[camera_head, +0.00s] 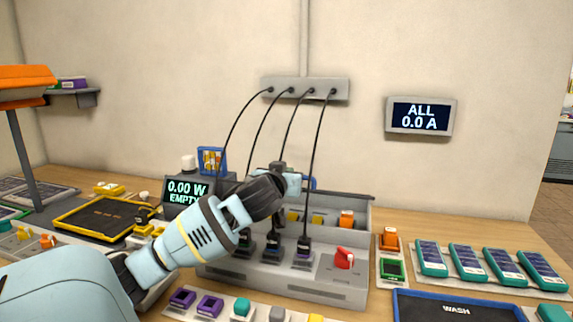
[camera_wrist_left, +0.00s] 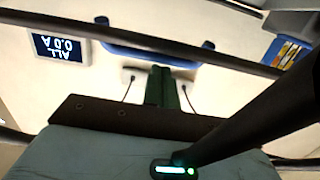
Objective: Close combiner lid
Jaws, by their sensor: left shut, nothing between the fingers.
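The combiner (camera_head: 330,272) is a grey box on the bench, with black cables plugged into its front and a red switch (camera_head: 344,258). Its rear compartment shows orange and yellow parts, so it stands open. A dark rim (camera_head: 350,196) runs along its back. A blue handle-like bar (camera_head: 313,183) shows behind my left gripper (camera_head: 280,166); it also shows in the left wrist view (camera_wrist_left: 150,52), beside a long dark edge. My left gripper is shut and empty, above the compartment's left part. Its fingers (camera_wrist_left: 163,85) point towards the bar; contact is unclear. My arm hides part of the combiner.
Black cables hang from a wall strip (camera_head: 305,89) close around my gripper. A meter (camera_head: 187,191) reading EMPTY stands left of the combiner. Teal modules (camera_head: 468,262) and a WASH tray (camera_head: 400,310) lie right. Small plugs line the front.

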